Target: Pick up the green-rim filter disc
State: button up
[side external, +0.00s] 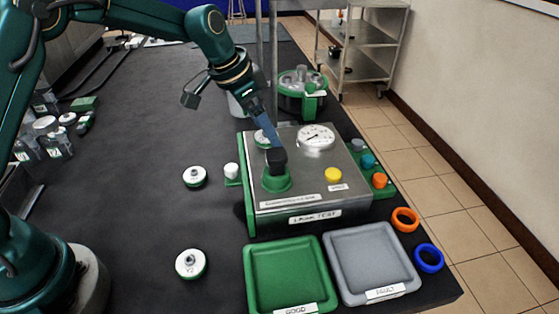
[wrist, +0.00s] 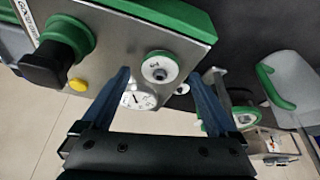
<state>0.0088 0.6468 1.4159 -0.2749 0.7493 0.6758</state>
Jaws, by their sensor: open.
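A white filter disc with a green rim (side external: 261,138) sits on top of the metal test box (side external: 300,199), partly hidden by my gripper. In the wrist view the disc (wrist: 160,67) shows between my two blue fingertips. My gripper (side external: 271,138) is open and empty, pointing down over the box. I cannot tell how far above the disc the fingertips are. Two similar white discs with green rims lie on the dark table, one beside the box (side external: 195,177) and one nearer the front (side external: 191,264).
A green fitting with a black knob (side external: 277,179) stands close to the gripper on the box. A gauge (side external: 316,138) and a yellow button (side external: 333,175) are also there. A green tray (side external: 249,279) and a grey tray (side external: 333,276) lie in front.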

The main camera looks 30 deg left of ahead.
jog(key=shift+c, duration=0.3)
grip_shut()
jog(key=shift+w+r, duration=0.1)
jog(key=shift+r, duration=1.75)
jog(key=s+a+r, duration=0.4)
jog(key=a+r, duration=0.6)
jog(key=a, duration=0.1)
jog(key=shift+r, duration=0.1)
